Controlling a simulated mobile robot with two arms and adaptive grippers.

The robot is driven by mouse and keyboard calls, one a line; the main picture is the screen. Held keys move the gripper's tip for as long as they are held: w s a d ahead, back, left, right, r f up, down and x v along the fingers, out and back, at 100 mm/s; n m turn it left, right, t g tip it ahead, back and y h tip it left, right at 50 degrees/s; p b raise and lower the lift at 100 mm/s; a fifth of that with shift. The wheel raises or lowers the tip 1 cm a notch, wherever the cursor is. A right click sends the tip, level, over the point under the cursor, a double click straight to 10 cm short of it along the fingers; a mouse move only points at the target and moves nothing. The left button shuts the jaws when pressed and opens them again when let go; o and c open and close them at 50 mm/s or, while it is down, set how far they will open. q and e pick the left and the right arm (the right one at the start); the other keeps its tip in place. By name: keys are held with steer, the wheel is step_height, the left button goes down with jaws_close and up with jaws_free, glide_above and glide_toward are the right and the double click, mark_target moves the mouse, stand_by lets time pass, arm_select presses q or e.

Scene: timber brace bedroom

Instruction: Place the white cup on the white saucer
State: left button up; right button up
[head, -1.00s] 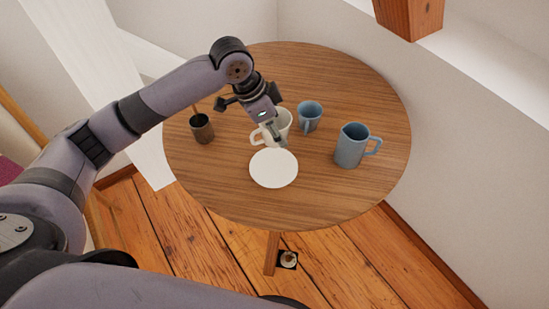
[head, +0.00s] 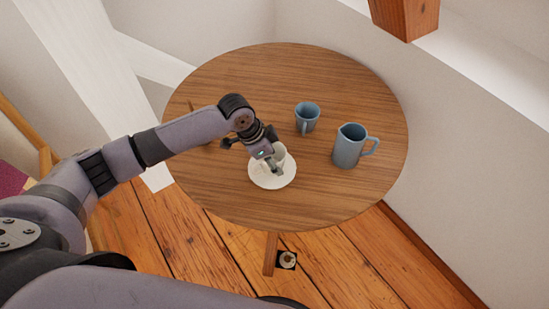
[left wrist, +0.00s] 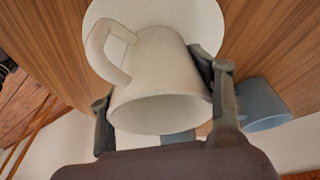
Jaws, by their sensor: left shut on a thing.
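The white cup (head: 280,155) is in my left gripper (head: 273,166), over the white saucer (head: 260,181) on the round table. In the left wrist view the cup (left wrist: 158,85) is between the two fingers of the left gripper (left wrist: 162,108), with its handle toward the upper left. The saucer (left wrist: 208,22) shows behind the cup's base there. The gripper partly hides the cup in the head view. I cannot tell whether the cup's base touches the saucer. My right gripper is not in view.
On the round wooden table (head: 310,195), a blue cup (head: 307,118) stands behind and right of the saucer, and a blue jug (head: 349,146) stands further right. My left arm covers the table's left part.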

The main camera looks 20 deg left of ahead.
arm_select(q)
steer(key=shift+f, duration=0.1)
steer(key=o, duration=1.3)
steer(key=shift+o, duration=0.2)
steer(key=v, duration=1.2)
